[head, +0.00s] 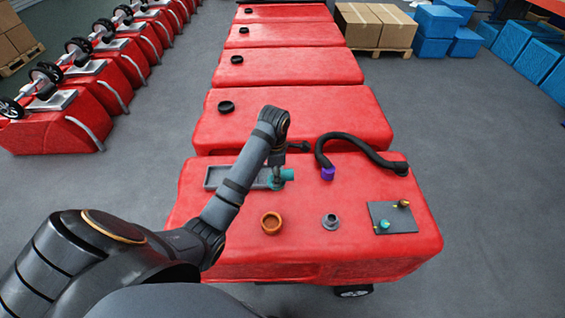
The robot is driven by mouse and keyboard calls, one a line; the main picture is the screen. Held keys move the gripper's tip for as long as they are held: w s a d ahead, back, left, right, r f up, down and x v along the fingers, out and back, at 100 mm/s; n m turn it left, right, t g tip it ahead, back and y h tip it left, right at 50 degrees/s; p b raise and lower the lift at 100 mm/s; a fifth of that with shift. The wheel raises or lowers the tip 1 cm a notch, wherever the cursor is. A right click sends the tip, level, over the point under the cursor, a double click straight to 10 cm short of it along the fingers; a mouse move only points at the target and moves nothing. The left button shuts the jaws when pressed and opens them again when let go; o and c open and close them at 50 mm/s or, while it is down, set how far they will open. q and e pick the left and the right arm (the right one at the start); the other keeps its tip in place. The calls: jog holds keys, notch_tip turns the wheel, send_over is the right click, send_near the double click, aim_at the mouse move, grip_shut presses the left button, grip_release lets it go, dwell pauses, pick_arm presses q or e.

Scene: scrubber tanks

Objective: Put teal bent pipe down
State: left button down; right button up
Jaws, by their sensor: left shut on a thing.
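The teal bent pipe (288,175) is at the right end of a shallow grey tray (212,178) on top of the nearest red tank (340,255). My left gripper (277,178) points down and is shut on the pipe. The gripper and wrist hide part of the pipe and of the tray. I cannot tell whether the pipe touches the tray floor. My right gripper is out of view.
On the same tank stand an orange ring-like part (271,223), a grey flanged part (330,222), a black hose (362,146) with a purple end (327,174), and a dark plate (398,222) with small fittings. More red tanks (290,113) extend behind.

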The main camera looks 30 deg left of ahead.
pick_arm(q)
jog(key=shift+w, duration=0.35)
jog(key=shift+s+r, duration=0.1)
jog(key=shift+s, duration=0.2)
jog(key=a+f+b, duration=0.1)
jog(key=a+b, duration=0.1)
jog(key=b, duration=0.2)
jog(key=shift+a+f, duration=0.1)
jog(key=shift+f, duration=0.05)
jog(key=w+a+f, duration=0.4)
jog(key=w+a+f+b, duration=0.1)
jog(key=w+a+f, duration=0.2)
jog(key=w+f, duration=0.1)
jog(key=shift+w+a, duration=0.25)
jog(key=shift+a, duration=0.1)
notch_tip(320, 180, down, 3)
jog(key=shift+r+b, duration=0.1)
jog(key=shift+b, duration=0.3)
jog(key=shift+f, duration=0.25)
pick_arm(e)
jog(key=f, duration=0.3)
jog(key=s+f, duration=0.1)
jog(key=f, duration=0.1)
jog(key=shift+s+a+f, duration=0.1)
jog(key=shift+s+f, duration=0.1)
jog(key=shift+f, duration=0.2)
